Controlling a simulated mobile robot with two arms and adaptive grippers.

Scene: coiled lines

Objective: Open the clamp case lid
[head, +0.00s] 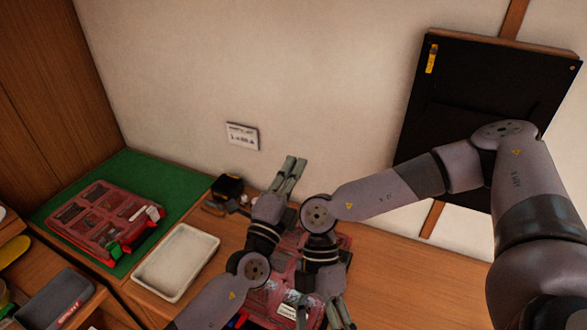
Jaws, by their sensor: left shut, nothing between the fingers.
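Two red cases are in view, and I cannot read which is the clamp case. One red case (264,299) lies on the wooden worktop at the bottom centre, with a pale label on it. My arms hide much of it, so its lid state is unclear. The other red case (98,221), with several compartments, lies flat on a green mat at the left. My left gripper (293,170) is shut and empty, pointing up towards the wall beyond the central case. My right gripper (337,314) points down over the central case's right side; its fingertips run to the frame's bottom edge.
A white tray (161,284) stands between the green mat (144,168) and the central case. A small black and yellow item (228,187) sits near the wall. A grey bin (55,297) is at the lower left. The worktop (410,285) at right is clear.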

